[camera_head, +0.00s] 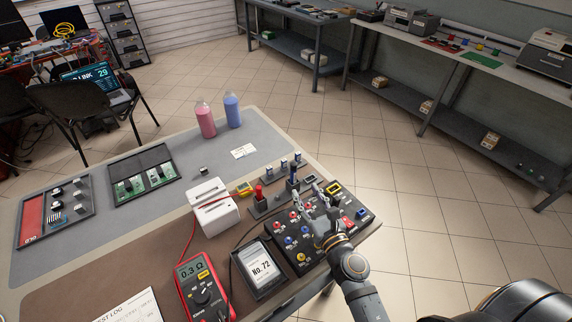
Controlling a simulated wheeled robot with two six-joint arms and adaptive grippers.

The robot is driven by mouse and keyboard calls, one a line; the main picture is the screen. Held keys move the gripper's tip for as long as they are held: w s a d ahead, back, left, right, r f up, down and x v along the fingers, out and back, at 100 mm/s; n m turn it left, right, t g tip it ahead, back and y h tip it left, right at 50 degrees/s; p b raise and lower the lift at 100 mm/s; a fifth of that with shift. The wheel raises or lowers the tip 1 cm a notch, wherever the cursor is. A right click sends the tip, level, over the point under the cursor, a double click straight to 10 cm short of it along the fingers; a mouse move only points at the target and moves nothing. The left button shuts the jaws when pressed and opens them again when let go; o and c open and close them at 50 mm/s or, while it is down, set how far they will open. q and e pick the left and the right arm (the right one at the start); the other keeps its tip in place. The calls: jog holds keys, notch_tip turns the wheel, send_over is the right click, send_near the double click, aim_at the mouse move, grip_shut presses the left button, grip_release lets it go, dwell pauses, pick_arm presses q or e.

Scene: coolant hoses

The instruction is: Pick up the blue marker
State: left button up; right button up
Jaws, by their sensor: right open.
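A blue marker (293,173) stands upright in a small dark holder (276,199) near the right side of the table. A red marker (258,192) stands to its left in what looks like the same holder. My right gripper (308,194) is open and empty, over the black panel with coloured sockets (289,242). Its fingers point up the picture, and the blue marker is just beyond and left of the tips. They look apart, though depth is hard to judge. My left gripper is not in view.
A white printer (214,208) and a yellow item (244,188) stand left of the holder. A red multimeter (203,290) and a "No. 72" display (261,269) lie nearer. Pink (205,121) and blue bottles (232,111) stand farther back. Small grey connectors (284,164) sit behind the marker.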

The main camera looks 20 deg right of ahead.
aim_at(295, 170)
jog(key=shift+w, duration=0.15)
jog(key=shift+w+r+p, duration=0.3)
jog(key=shift+p, duration=0.05)
jog(key=w, duration=0.2)
jog(key=w+p, duration=0.1)
jog(key=w, duration=0.1)
jog(key=shift+a, duration=0.25)
jog(key=shift+w+f, duration=0.15)
jog(key=shift+w, duration=0.1)
jog(key=shift+w+a+r+p, duration=0.1)
jog(key=shift+w+r+p, duration=0.2)
jog(key=shift+w, duration=0.25)
jog(key=shift+w+r+p, duration=0.2)
jog(key=shift+w+p, duration=0.2)
jog(key=shift+w, duration=0.1)
jog(key=w, duration=0.3)
jog(key=shift+a+f, duration=0.15)
jog(key=shift+f, duration=0.15)
jog(key=shift+s+r, duration=0.1)
jog(key=shift+c, duration=0.9)
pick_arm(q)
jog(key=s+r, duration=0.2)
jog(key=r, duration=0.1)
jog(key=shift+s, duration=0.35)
pick_arm(e)
grip_shut()
